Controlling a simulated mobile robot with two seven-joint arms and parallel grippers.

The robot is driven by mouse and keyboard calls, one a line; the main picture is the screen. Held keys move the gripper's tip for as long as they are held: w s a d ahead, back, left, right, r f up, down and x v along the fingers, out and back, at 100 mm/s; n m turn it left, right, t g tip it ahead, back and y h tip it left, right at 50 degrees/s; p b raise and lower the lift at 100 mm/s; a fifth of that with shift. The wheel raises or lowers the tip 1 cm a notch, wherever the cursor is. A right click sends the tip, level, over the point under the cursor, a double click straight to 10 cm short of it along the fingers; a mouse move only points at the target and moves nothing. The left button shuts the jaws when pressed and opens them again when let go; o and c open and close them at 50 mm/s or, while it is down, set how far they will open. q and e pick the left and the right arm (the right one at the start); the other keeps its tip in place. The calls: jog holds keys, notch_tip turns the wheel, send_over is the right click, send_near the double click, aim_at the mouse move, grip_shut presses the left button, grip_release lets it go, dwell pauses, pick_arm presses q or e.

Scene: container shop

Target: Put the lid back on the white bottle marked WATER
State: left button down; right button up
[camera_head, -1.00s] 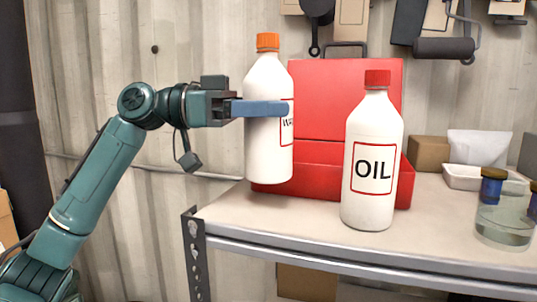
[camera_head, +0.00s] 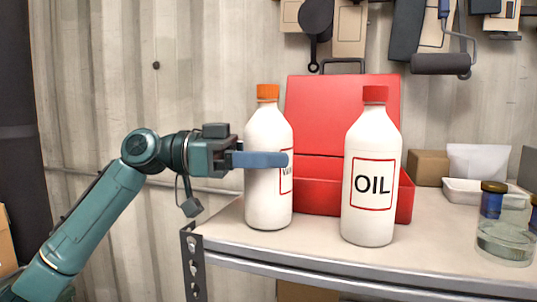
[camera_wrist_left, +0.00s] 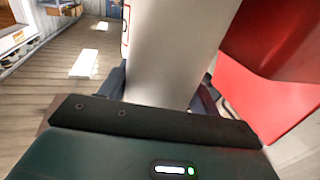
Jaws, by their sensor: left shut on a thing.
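The white WATER bottle (camera_head: 267,205) is upright at the left end of the table, with an orange lid (camera_head: 267,93) on its top. Its label is partly hidden by a blue finger; only the first letters show. My left gripper (camera_head: 265,160) comes in from the left and is shut around the bottle's body. In the left wrist view the bottle's white body (camera_wrist_left: 170,55) stands between the fingers. The bottle's base is at or just above the tabletop; I cannot tell if it touches. My right gripper is not in view.
A white OIL bottle (camera_head: 372,140) with a red lid stands close to the right. An open red toolbox (camera_head: 340,110) is behind both. A glass jar (camera_head: 505,243) and a white tray (camera_head: 460,190) are farther right. The table's front edge (camera_head: 350,270) is near.

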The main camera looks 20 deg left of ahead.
pick_arm(q)
jog(key=shift+f, duration=0.15)
jog(key=shift+c, duration=1.8)
grip_release()
jog(key=b+v, duration=0.1)
jog(key=v, duration=1.1)
jog(key=shift+r+b, duration=0.25)
jog(key=shift+b, duration=0.15)
